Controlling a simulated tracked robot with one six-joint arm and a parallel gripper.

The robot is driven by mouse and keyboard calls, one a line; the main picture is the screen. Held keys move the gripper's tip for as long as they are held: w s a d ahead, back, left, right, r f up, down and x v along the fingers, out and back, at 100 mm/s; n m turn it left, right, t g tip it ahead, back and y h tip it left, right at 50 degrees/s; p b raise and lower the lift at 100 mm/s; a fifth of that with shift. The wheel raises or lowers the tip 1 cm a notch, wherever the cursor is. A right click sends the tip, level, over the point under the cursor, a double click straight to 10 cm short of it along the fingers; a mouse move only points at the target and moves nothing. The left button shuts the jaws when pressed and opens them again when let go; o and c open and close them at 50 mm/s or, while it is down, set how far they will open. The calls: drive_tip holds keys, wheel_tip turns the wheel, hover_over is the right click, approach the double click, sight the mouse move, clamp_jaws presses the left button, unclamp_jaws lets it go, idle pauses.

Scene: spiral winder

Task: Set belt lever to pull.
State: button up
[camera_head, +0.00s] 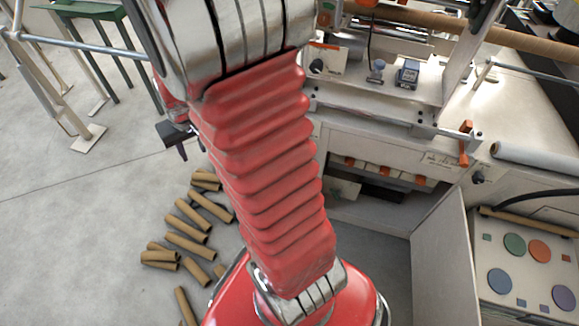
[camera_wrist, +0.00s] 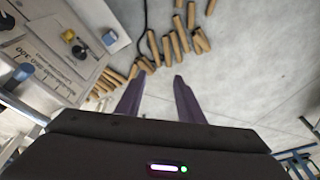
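An orange-handled lever (camera_head: 465,143) hangs at the front right of the winder's upper rail in the head view. I cannot read a label that marks it as the belt lever or shows its pull position. My gripper (camera_wrist: 159,78) shows in the wrist view with its two dark fingers apart and nothing between them. It points down toward the floor, beside a labelled panel.
The winder (camera_head: 375,137) stands at the back right. Cardboard tubes (camera_head: 187,229) lie scattered on the floor. An open cabinet door (camera_head: 442,262) stands at right.

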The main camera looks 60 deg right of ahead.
drive_tip(key=s+d+f+m+g, duration=0.1)
drive_tip(key=d+f, duration=0.2)
drive_tip(key=f, duration=0.3)
drive_tip(key=d+f+m, duration=0.1)
drive_tip(key=d+f, duration=0.3)
drive_tip(key=f, duration=0.2)
drive_tip(key=m+g+h, duration=0.1)
drive_tip(key=m+h, duration=0.3)
drive_tip(key=h, duration=1)
approach(332, 192)
drive_tip(key=v, duration=0.3)
drive_tip(key=shift+w+d+r, duration=0.1)
drive_tip(key=shift+d, duration=0.15)
drive_tip(key=x, duration=1.3)
drive_tip(key=shift+d+f, duration=0.15)
drive_tip(key=shift+f, duration=0.3)
